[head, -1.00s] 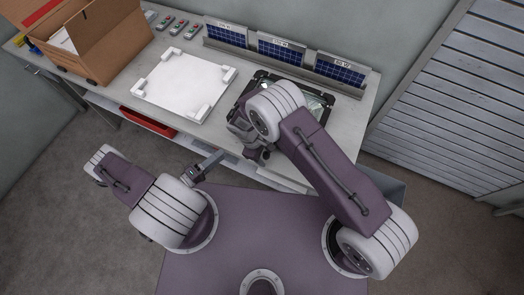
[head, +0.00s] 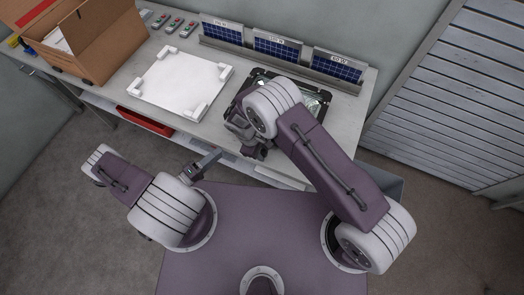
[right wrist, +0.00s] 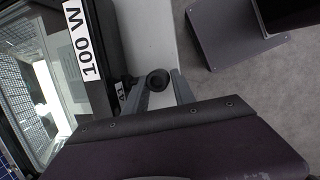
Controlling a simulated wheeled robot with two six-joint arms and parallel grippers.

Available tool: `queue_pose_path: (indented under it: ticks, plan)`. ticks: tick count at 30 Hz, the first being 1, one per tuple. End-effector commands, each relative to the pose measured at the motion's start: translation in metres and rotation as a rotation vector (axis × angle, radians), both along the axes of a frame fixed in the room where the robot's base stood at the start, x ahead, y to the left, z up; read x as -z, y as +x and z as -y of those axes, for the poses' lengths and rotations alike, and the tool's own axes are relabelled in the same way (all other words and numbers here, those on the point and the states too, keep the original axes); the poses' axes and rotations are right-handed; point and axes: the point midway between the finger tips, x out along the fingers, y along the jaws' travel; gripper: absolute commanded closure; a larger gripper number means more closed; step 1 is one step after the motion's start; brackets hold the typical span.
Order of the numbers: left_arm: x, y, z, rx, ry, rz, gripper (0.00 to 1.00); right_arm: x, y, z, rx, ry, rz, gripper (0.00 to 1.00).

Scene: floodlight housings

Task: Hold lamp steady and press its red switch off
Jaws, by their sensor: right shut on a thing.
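The lamp (head: 312,100) is a black-framed floodlight with a glass front, lying on the bench and partly covered by my right arm in the head view. The right wrist view shows its black frame and glass (right wrist: 35,60), with a white "100 W" label. My right gripper (right wrist: 159,84) is at the lamp's edge, its grey fingers on either side of a round black part. It is shut on the lamp there. My left gripper (head: 212,158) is in front of the bench, apart from the lamp; its finger gap is too small to tell. I cannot see the red switch on the lamp.
A white pad with raised corners (head: 180,85) lies left of the lamp. Solar panels (head: 277,50) stand in a rail behind. Small boxes with red and green buttons (head: 175,26) and a cardboard box (head: 95,50) are further left. A red bin (head: 143,121) sits below the bench top.

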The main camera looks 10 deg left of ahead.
Motion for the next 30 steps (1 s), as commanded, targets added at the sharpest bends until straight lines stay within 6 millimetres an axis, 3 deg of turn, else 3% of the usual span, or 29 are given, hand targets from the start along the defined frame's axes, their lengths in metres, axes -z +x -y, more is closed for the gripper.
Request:
queue_pose_path:
  ticks: [23, 24, 30]
  plan:
    - [0.0001, 0.0, 0.0, 0.0, 0.0, 0.0, 0.64, 0.0002, -0.0002, 0.0, -0.005, -0.001, 0.0, 1.0]
    - [0.0001, 0.0, 0.0, 0.0, 0.0, 0.0, 0.64, 0.0002, -0.0002, 0.0, -0.004, -0.001, 0.0, 0.58]
    - [0.0001, 0.0, 0.0, 0.0, 0.0, 0.0, 0.64, 0.0001, -0.0001, 0.0, -0.003, 0.0, 0.0, 0.56]
